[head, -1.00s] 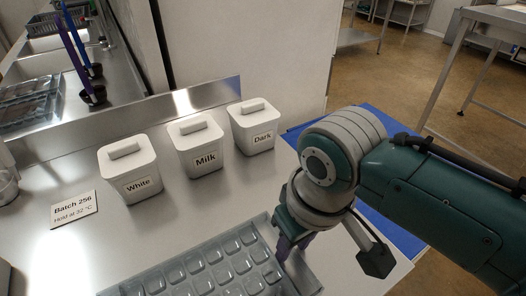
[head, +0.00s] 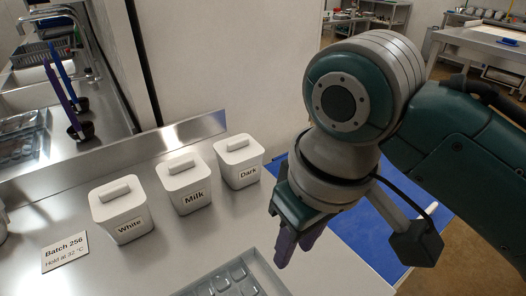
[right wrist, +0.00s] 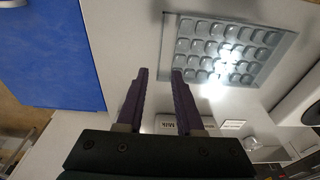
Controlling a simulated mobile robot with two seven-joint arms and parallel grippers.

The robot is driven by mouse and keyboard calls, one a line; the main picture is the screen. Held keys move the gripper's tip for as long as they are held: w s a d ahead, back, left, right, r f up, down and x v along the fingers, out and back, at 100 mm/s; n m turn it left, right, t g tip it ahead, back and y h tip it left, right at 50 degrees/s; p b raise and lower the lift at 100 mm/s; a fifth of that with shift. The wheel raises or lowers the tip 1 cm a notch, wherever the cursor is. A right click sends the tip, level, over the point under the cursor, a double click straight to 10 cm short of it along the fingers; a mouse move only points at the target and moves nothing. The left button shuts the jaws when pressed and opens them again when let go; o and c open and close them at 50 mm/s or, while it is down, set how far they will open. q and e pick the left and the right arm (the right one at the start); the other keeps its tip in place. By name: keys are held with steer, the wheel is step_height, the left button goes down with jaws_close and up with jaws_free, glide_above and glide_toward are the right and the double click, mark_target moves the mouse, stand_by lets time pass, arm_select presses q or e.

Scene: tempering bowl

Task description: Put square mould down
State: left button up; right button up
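The square mould (head: 264,278), a clear grey tray with rows of rounded-square cavities, lies flat on the steel counter. It shows only in part at the bottom of the head view, and nearly whole in the right wrist view (right wrist: 168,50). My right gripper (head: 290,252) is raised above the counter, apart from the mould. In the right wrist view its two purple fingers (right wrist: 158,78) stand open with nothing between them. My left gripper is not in view.
White lidded tubs marked White (head: 121,216), Milk (head: 184,187) and Dark (head: 238,163) stand in a row behind the mould. A Batch 256 card (head: 65,253) lies at the left. A blue mat (head: 372,240) lies to the right, partly behind my arm.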

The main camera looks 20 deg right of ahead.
steer(key=s+d+r+t, duration=0.1)
steer(key=s+d, duration=0.2)
steer(key=s, duration=0.4)
steer(key=s+d+r+m+t, duration=0.1)
steer(key=s+d, duration=0.3)
steer(key=s, duration=0.3)
steer(key=shift+d+m+h, duration=0.15)
steer(key=shift+m+h, duration=0.15)
steer(key=shift+w+f, duration=0.1)
steer(key=shift+w, duration=0.05)
